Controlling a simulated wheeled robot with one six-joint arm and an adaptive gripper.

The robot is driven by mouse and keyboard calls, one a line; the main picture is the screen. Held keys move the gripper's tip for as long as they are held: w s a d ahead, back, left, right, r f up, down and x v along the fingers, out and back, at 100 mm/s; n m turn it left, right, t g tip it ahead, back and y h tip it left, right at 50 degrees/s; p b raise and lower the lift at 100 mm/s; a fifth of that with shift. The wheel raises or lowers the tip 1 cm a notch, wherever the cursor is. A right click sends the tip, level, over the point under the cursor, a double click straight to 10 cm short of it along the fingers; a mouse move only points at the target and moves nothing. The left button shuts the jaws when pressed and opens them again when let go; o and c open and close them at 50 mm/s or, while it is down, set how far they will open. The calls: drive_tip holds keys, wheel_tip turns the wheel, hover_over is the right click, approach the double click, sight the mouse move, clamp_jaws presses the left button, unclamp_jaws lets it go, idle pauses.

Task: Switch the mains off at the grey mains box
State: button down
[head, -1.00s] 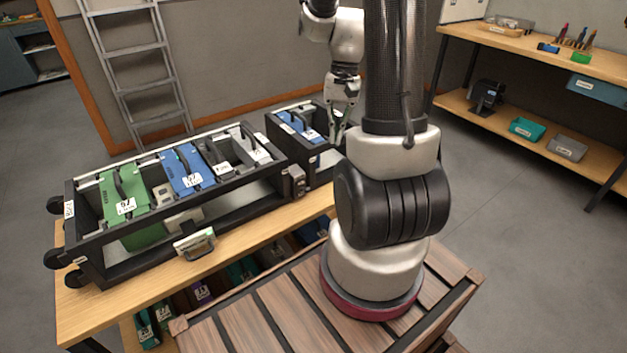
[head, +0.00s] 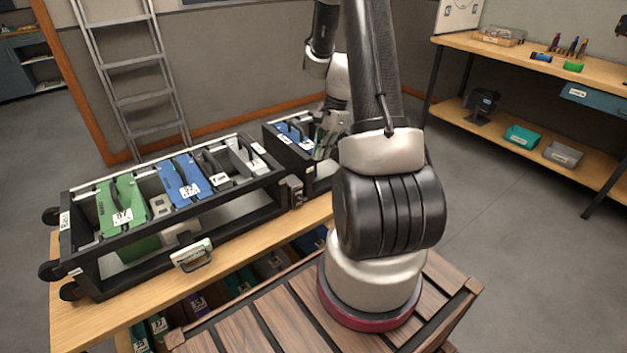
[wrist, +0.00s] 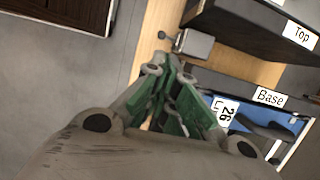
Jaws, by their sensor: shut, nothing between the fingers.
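A small grey box (head: 296,188), which looks like the mains box, sits at the front edge of the wooden bench, between the two black racks. It also shows in the wrist view (wrist: 193,44), with a short dark-ended lever (wrist: 165,37) on its left side. The lever's exact position is too small to tell. My gripper (wrist: 168,68) has green-padded fingers drawn together, empty, just below the box in the wrist picture and apart from it. In the head view my gripper (head: 321,145) is by the small rack, partly hidden by my arm.
The small rack (head: 271,152) with a blue module (head: 287,132) is close beside my gripper. The long rack (head: 100,284) holds green, blue and grey modules. A shelved workbench (head: 470,52) stands at the right, with open floor before it.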

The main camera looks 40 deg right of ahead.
sight(302, 199)
drive_tip(key=x, duration=1.3)
drive_tip(key=shift+a+f, duration=0.1)
drive_tip(key=shift+f, duration=0.25)
drive_tip(key=shift+f+t, duration=0.1)
drive_tip(key=shift+t, duration=0.2)
